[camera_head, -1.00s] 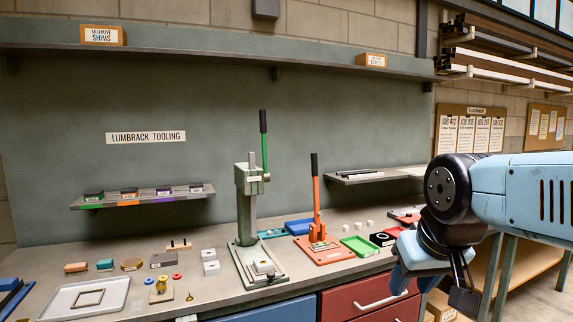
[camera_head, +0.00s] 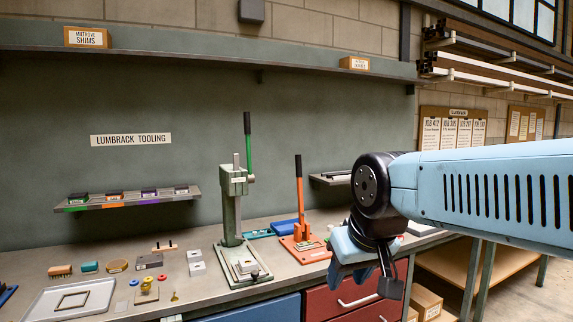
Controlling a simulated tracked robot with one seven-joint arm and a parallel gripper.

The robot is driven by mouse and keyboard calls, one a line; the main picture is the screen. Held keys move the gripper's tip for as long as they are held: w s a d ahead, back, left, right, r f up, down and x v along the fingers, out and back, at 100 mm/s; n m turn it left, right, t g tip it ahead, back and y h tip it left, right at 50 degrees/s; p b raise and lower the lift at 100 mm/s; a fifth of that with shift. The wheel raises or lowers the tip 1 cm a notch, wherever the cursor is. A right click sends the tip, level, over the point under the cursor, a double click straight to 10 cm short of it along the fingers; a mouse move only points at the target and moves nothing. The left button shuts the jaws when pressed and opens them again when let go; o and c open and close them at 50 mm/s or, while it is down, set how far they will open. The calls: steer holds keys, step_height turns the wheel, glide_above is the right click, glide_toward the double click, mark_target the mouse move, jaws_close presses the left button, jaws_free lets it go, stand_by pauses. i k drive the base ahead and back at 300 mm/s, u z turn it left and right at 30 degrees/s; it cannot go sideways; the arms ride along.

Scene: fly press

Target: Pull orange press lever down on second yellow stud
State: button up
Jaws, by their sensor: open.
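The orange press (camera_head: 304,249) stands on the bench right of the green press. Its orange lever (camera_head: 299,196) has a black grip and stands upright. A small light piece lies on its orange base; I cannot make out a yellow stud there. A small yellow item (camera_head: 146,287) stands on a block at the front left of the bench. My gripper (camera_head: 374,284) hangs open and empty in front of the bench edge, to the right of the orange press and nearer to me.
The green press (camera_head: 234,205) with its green lever stands close left of the orange press. A blue tray (camera_head: 285,227) lies behind the orange base. A white tray (camera_head: 70,301) lies at far left. My arm hides the bench's right part.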

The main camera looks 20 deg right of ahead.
mark_target(298, 158)
steer(key=i, duration=1.65)
steer(key=z, duration=0.05)
